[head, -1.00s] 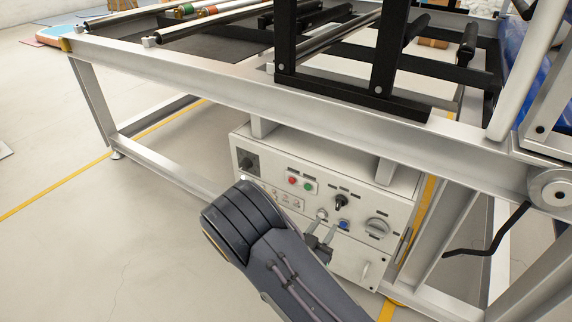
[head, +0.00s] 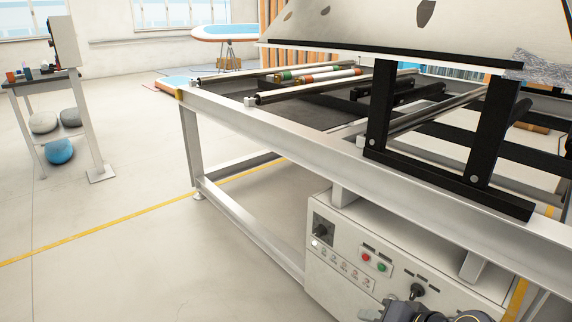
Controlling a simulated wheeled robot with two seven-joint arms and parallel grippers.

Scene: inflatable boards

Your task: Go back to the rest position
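Part of one of my arms shows at the bottom right edge, in front of the control box. It looks like my right one, with the gripper (head: 388,312) low against the panel and mostly cut off by the frame. I cannot tell whether its fingers are apart. My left gripper is not in view. The white control box (head: 335,272) has a black switch, red and green buttons, a row of small buttons and a black knob (head: 417,291). Its lower part is out of frame.
A large metal frame table (head: 300,132) with black uprights and rollers (head: 318,76) fills the right side, above the box. A small side table (head: 40,82) stands at the left, with round stones and a blue ball (head: 59,151) by it. The floor (head: 120,200) between is clear.

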